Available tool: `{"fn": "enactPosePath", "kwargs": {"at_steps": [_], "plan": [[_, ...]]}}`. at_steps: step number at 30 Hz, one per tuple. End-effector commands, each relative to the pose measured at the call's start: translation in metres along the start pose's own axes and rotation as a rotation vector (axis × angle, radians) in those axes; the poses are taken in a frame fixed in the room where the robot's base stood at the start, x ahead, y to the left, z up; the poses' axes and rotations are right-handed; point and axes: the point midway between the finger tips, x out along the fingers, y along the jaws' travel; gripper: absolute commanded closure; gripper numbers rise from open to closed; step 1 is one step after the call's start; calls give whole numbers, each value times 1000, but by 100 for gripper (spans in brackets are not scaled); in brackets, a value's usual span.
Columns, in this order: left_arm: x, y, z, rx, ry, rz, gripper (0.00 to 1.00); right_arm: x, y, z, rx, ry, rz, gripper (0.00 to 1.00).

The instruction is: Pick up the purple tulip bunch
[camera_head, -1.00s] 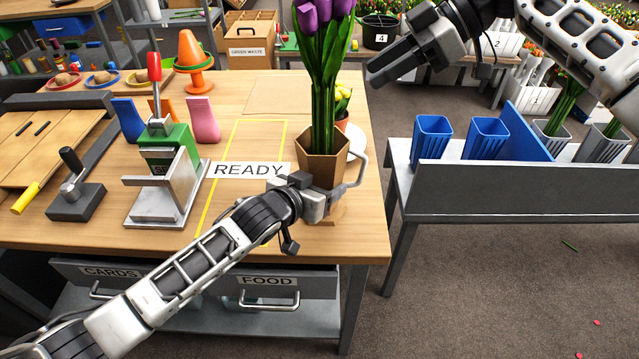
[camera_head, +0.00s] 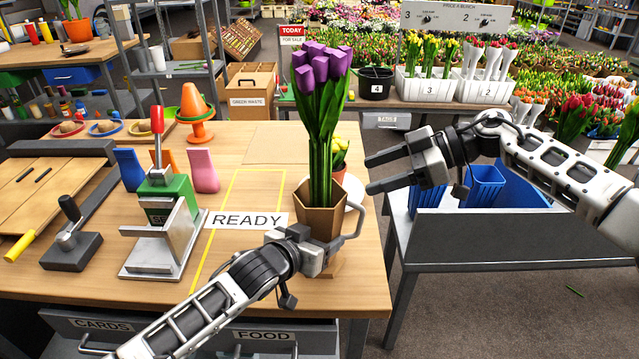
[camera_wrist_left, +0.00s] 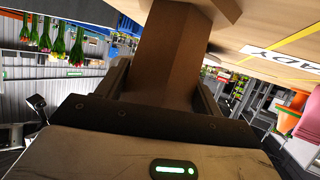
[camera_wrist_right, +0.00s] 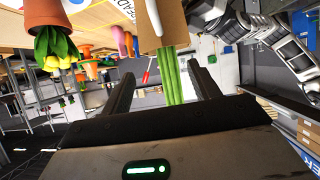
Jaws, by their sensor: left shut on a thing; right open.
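The purple tulip bunch (camera_head: 322,70) stands upright in a brown hexagonal vase (camera_head: 322,222) near the right end of the wooden bench, its green stems (camera_head: 320,170) bare above the rim. My left gripper (camera_head: 325,240) is shut on the vase, which also shows between its fingers in the left wrist view (camera_wrist_left: 165,60). My right gripper (camera_head: 370,173) is open and empty, just right of the stems with its fingers pointing at them. In the right wrist view the stems (camera_wrist_right: 171,75) line up between the open fingers, beyond the tips. The blossoms are out of that view.
A small pot of yellow flowers (camera_head: 340,152) stands close behind the vase. A green stamp press (camera_head: 170,205) and a READY label (camera_head: 248,220) lie left of it. Blue buckets (camera_head: 486,185) stand on a grey table (camera_head: 480,235) at right, partly behind my right arm.

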Motion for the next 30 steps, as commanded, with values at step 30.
{"fn": "enactPosePath", "kwargs": {"at_steps": [30], "plan": [[0, 0, 1, -3, -1, 1, 57, 29, -72, 172, -1578, -838, 662, 39]]}}
